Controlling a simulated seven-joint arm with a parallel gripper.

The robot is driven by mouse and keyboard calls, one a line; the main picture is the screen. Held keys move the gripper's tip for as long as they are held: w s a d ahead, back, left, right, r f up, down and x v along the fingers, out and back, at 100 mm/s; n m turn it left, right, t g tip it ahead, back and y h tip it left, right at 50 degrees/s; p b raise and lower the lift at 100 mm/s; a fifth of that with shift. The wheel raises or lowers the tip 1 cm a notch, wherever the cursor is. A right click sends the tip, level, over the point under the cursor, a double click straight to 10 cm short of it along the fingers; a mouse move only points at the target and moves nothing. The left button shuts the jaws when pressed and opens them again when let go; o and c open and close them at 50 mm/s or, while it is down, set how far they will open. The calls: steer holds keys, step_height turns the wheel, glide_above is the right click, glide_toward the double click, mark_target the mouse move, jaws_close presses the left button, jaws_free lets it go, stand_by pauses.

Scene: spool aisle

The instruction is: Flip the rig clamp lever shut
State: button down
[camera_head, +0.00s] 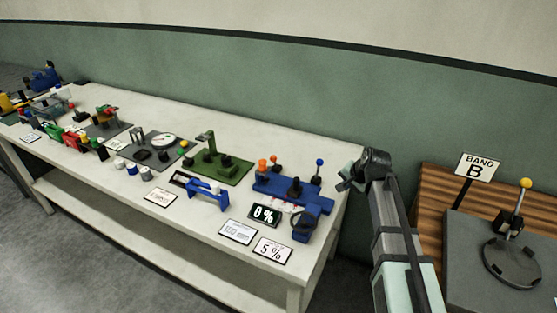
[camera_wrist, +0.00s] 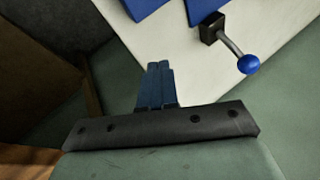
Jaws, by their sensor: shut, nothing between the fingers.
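A blue rig (camera_head: 270,187) stands at the near right end of the white table. A short lever with a blue ball (camera_head: 320,162) stands up at its back right corner. In the wrist view the blue ball (camera_wrist: 248,64) sits on a metal rod from a black pivot block (camera_wrist: 211,28) beside blue rig parts. My gripper (camera_head: 346,184) is just right of this lever, near the table's end. Its fingers (camera_wrist: 157,72) are shut and empty, apart from the ball, which lies to their right in the wrist view. The gripper's fingers are hard to make out in the head view.
A green fixture (camera_head: 215,165) and a blue bracket (camera_head: 207,190) stand further left.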

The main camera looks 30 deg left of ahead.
mark_target(274, 162)
steer(key=s+a+r+m, duration=0.1)
steer(key=s+a+r, duration=0.2)
steer(key=a+r, duration=0.3)
steer(key=s+a+r+m+g+h, duration=0.1)
steer(key=s+a+r, duration=0.2)
steer(key=a+r, duration=0.4)
steer(key=a, duration=0.4)
steer(key=shift+a, duration=0.35)
steer(key=shift+s, duration=0.1)
steer(key=x, duration=0.9)
steer(key=shift+f, duration=0.35)
steer(key=shift+w+a, duration=0.8)
steer(key=shift+a, duration=0.2)
steer(key=shift+w+a, duration=0.45)
steer(key=shift+a, duration=0.25)
steer(key=shift+w+r, duration=0.1)
